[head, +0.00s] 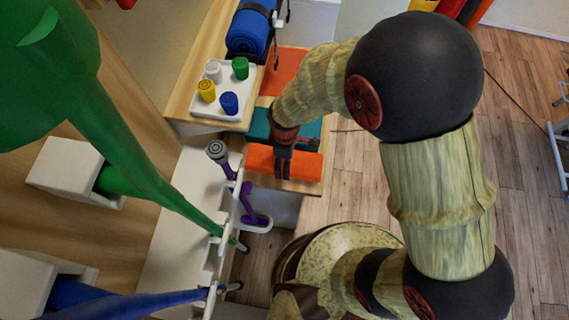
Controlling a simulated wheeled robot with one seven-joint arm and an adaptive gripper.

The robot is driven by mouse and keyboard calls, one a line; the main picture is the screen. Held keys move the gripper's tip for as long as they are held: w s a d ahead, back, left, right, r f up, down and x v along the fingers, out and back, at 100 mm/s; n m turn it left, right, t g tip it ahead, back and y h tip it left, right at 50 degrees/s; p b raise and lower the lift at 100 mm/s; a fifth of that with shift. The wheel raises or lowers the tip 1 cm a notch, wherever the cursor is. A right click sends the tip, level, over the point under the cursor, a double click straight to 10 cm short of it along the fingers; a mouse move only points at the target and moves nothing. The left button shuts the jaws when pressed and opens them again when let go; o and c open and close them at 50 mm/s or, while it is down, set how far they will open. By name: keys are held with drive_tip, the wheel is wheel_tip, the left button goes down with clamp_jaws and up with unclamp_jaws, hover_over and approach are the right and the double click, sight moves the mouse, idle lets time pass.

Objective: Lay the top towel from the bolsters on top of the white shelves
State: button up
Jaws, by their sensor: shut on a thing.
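My gripper (283,174) points down at the low wooden unit in the middle of the head view. Its dark fingers are shut on a flat orange piece (307,164), which looks like a folded towel. The fingers hide part of it, and I cannot tell whether it is lifted. A teal piece (311,133) lies just behind it, and another orange piece (285,72) lies farther back. I cannot tell which of these are bolsters. A white shelf unit (172,250) is left of my gripper, its top partly bare.
A white tray (222,72) with several coloured pots stands on a wooden top, with a blue roll (248,32) behind. A purple-handled item (245,190) stands by the white unit. Large green (130,150) and blue (130,304) objects crowd the left. Wooden floor (345,190) is clear between unit and arm.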

drive_tip(key=shift+a+f+b, duration=0.15)
drive_tip(key=shift+f+b, duration=0.4)
drive_tip(key=shift+f, duration=1.15)
drive_tip(key=shift+f, duration=0.1)
drive_tip(key=o, duration=1)
